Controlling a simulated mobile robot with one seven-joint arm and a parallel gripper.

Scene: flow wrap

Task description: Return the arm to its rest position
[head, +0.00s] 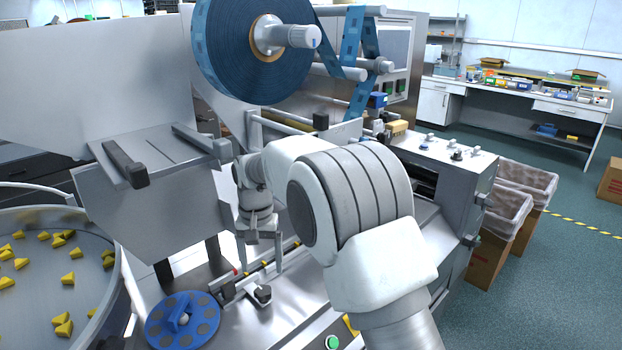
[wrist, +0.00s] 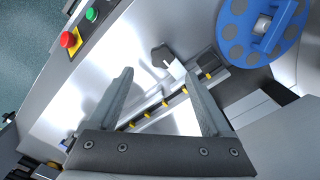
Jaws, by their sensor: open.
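My white arm (head: 385,262) reaches from the lower right over the wrapping machine, bent at a large joint. My gripper (head: 262,268) hangs over the machine's infeed channel, fingers pointing down. In the wrist view my gripper (wrist: 160,78) has its two grey fingers wide apart, with nothing held between them. The channel (wrist: 150,115) runs beneath the fingers and carries several small yellow pieces in a row. I cannot tell the exact height of the fingertips above it.
A blue film roll (head: 235,50) stands above and behind my gripper. A blue disc (head: 183,322) lies to the lower left, near a bowl (head: 98,283) of yellow pieces. A slanted metal chute (head: 150,215) is close on the left. Red (wrist: 67,40) and green buttons sit at the machine edge.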

